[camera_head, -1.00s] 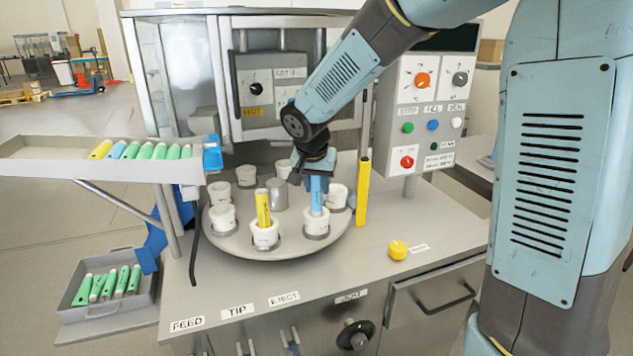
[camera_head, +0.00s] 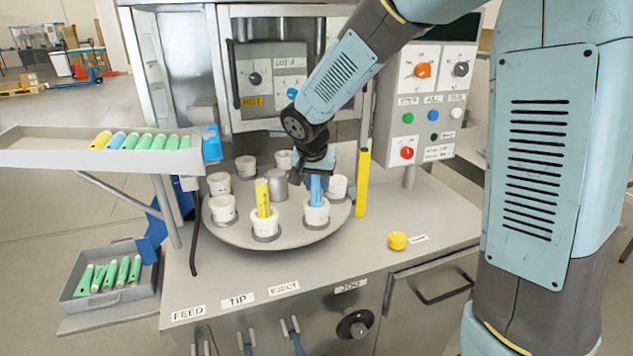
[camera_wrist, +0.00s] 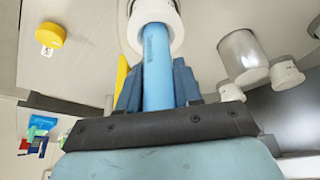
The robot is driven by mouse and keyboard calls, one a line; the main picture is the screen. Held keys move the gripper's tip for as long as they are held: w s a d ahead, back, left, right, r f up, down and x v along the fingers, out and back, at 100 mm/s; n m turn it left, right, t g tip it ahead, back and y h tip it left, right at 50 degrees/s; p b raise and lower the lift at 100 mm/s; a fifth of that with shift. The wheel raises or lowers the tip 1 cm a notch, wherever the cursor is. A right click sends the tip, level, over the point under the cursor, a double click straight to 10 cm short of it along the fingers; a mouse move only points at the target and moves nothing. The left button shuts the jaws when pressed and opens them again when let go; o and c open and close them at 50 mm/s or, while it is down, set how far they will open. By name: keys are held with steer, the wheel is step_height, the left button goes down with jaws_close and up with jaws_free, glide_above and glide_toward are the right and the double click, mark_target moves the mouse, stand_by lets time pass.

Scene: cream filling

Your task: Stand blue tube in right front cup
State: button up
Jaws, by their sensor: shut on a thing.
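The blue tube (camera_head: 316,190) stands upright with its lower end inside the right front white cup (camera_head: 316,215) on the round turntable (camera_head: 285,239). My gripper (camera_head: 316,174) is shut on the upper part of the tube from above. In the wrist view the blue tube (camera_wrist: 157,70) runs between the fingers into the cup's opening (camera_wrist: 172,14). The tube's bottom is hidden inside the cup. A yellow tube (camera_head: 262,198) stands in the left front cup (camera_head: 265,226), beside it.
Other white cups and a metal cylinder (camera_head: 275,187) stand on the turntable. A yellow post (camera_head: 362,182) rises close on the right. A sloped tray (camera_head: 60,160) holds several tubes at left; a grey bin (camera_head: 85,292) holds green ones below. A yellow knob (camera_head: 397,240) sits front right.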

steer(key=o, duration=1.1)
steer(key=v, duration=1.3)
steer(key=shift+s+a+r, duration=0.15)
steer(key=shift+r, duration=0.15)
steer(key=s+d+n, duration=0.1)
steer(key=s+d, duration=0.5)
steer(key=s, duration=0.1)
steer(key=s+d+n+t, duration=0.1)
steer(key=s+d, duration=0.6)
steer(key=s+d+n+y, duration=0.1)
steer(key=s+d, duration=0.6)
steer(key=shift+r, duration=0.35)
